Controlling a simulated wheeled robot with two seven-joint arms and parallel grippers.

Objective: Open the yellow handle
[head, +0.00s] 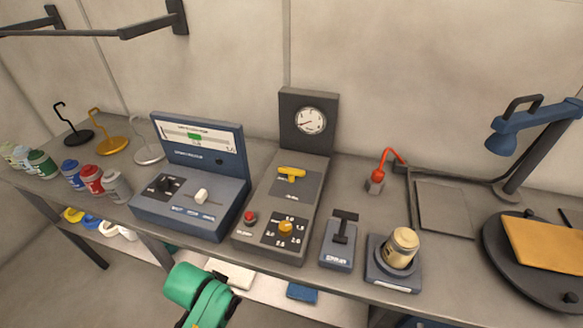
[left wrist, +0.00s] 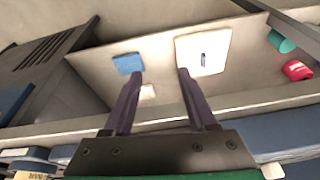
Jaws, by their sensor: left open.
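The yellow handle (head: 291,173) is a short bar on the sloped face of a dark grey console (head: 262,205), below a round dial gauge (head: 310,121). It lies roughly crosswise on its panel. A yellow knob (head: 286,227) and a red button (head: 250,217) sit lower on the same console. A green part of my arm (head: 198,292) shows at the bottom of the head view, in front of the bench and apart from the handle. In the left wrist view my left gripper (left wrist: 159,75) has its two dark fingers spread with nothing between them. My right gripper is not seen.
A blue console (head: 190,195) stands left of the grey one. A black lever unit (head: 340,240) and a jar on a stand (head: 400,250) are right. A red-tipped bent rod (head: 380,170) stands behind. The lower shelf holds a white item (left wrist: 203,52) and a blue one (left wrist: 127,64).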

